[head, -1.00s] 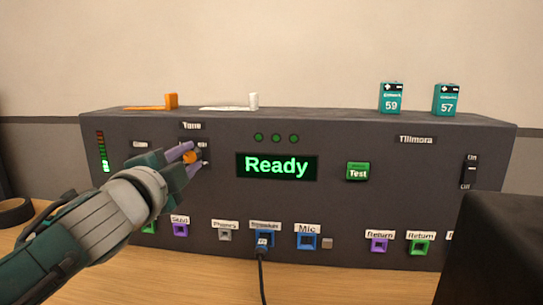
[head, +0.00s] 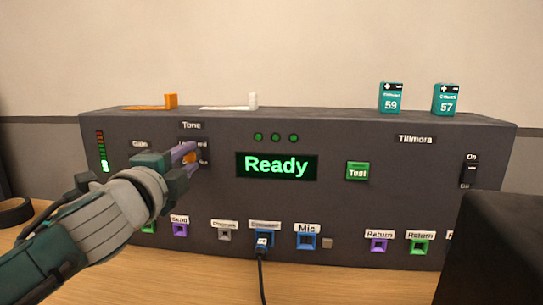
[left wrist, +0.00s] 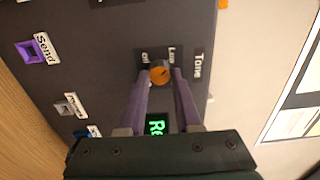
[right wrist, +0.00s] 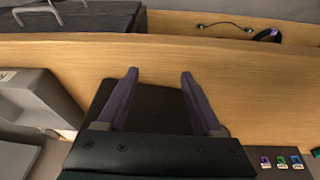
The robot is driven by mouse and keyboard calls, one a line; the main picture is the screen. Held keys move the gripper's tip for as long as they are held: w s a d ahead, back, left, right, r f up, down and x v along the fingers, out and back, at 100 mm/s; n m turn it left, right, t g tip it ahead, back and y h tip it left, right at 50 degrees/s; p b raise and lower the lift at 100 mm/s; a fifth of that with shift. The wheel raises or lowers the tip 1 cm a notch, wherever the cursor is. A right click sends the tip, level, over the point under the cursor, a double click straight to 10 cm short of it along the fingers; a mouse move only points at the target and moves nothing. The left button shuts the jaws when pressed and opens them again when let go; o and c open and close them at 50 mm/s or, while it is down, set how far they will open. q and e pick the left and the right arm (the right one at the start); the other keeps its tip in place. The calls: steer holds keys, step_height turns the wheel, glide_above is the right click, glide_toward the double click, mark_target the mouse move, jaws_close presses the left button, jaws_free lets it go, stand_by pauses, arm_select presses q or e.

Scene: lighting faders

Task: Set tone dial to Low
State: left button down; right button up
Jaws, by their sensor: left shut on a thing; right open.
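The tone dial is a small orange knob (head: 190,157) under the "Tone" label (head: 191,125) on the dark panel's left half. In the left wrist view the knob (left wrist: 160,72) sits between my purple fingertips, beside a "Low" label (left wrist: 172,55) and a second, partly hidden label (left wrist: 145,57). My left gripper (head: 187,155) is shut on the dial, its fingers on either side of it. I cannot tell clearly where the dial points. My right gripper (right wrist: 158,76) is open and empty; it is outside the head view.
The panel has a "Ready" display (head: 276,166), a green Test button (head: 357,171), an On/Off switch (head: 469,172) and coloured sockets along the bottom. A cable plugs into a blue socket (head: 263,240). A black box (head: 500,250) stands front right.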

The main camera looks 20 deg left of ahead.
arm_select(q)
steer(key=c, duration=0.6)
jaws_free()
steer(key=v, duration=1)
steer(key=shift+p, duration=0.3)
